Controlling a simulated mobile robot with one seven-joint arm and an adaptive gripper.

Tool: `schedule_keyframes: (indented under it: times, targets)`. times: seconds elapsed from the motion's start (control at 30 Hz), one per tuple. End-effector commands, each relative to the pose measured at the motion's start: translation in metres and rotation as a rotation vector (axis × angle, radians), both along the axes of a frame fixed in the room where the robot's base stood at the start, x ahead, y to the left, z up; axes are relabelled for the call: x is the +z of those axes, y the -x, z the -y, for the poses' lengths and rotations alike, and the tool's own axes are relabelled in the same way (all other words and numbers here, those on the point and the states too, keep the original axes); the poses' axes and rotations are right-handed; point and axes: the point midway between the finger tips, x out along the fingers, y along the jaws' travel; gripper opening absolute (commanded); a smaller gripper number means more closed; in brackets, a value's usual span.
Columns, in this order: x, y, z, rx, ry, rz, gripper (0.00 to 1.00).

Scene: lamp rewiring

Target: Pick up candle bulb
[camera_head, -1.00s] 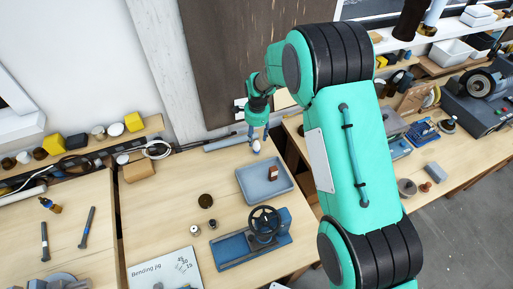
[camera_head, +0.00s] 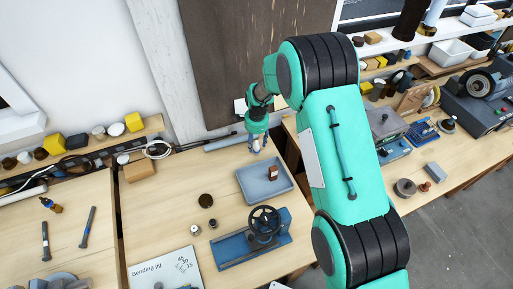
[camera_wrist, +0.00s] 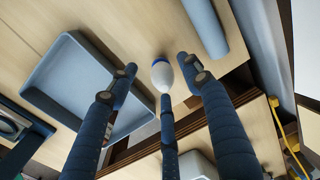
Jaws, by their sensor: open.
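The candle bulb, white with a blue band and a pointed tip, shows in the wrist view (camera_wrist: 162,74), over the wood bench near its edge. In the head view the bulb (camera_head: 256,146) is a small pale spot just below my gripper (camera_head: 258,139). In the wrist view my gripper (camera_wrist: 160,78) is open. Its blue fingers stand apart on the left and right of the bulb, and a third finger points at the bulb's tip from below. I cannot tell whether any finger touches it.
A blue-grey tray (camera_head: 246,188) with a small brown item (camera_head: 273,174) lies close by on the bench. A grey tube (camera_head: 224,143) lies behind. A blue vise-like tool with a black wheel (camera_head: 265,222) stands in front. A gap separates the benches at the right.

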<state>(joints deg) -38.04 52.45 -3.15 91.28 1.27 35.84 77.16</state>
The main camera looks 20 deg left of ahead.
Motion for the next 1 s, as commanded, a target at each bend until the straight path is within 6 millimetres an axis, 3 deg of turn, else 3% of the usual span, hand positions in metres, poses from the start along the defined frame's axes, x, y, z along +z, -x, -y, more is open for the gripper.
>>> schedule_keyframes:
  times: [0.5,1.0]
  targets:
    - [-0.043,-0.001,0.000,0.000,0.002,-0.001,0.49]
    - [-0.045,-0.001,-0.001,0.000,0.000,0.000,0.49]
